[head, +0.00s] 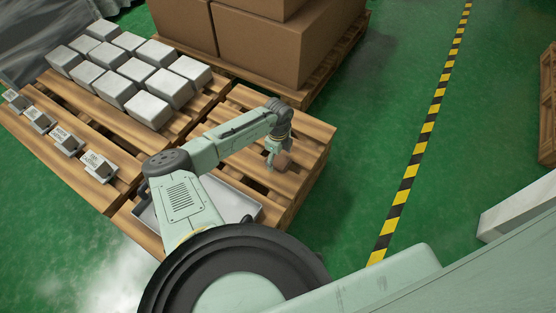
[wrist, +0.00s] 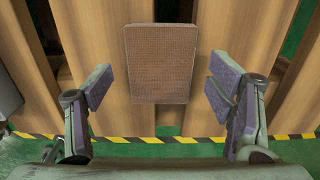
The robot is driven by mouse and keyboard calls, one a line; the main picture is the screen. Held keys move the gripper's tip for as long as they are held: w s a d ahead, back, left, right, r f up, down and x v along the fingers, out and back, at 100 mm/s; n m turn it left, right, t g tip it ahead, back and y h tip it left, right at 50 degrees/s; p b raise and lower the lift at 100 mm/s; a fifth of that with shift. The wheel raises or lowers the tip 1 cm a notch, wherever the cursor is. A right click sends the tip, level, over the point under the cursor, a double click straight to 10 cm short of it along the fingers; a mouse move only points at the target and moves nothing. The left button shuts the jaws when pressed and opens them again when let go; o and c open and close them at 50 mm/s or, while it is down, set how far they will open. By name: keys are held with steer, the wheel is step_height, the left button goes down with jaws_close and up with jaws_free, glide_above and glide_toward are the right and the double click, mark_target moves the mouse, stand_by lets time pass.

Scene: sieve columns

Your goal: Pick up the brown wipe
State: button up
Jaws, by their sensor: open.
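The brown wipe (wrist: 161,64) shows in the wrist view as a flat brown rectangle at the upper middle, above the pallet slats. In the head view the wipe (head: 283,161) is a small brown patch beside my gripper (head: 271,158), over the right part of the wooden pallet. In the wrist view my gripper (wrist: 164,95) is open, with one finger pad on each side of the wipe and a gap on both sides. The fingers do not touch the wipe in this view.
The wooden pallet (head: 312,131) has gaps between its slats. A grey tray (head: 232,200) lies on it, partly hidden by my arm. Several white blocks (head: 148,108) and labelled holders (head: 67,141) stand to the left. Large cardboard boxes (head: 262,45) stand behind.

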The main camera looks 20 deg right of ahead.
mark_target(278, 159)
steer(key=shift+f, duration=0.3)
steer(key=shift+c, duration=0.4)
steer(key=c, duration=0.9)
steer(key=shift+o, duration=0.2)
step_height(278, 159, up, 10)
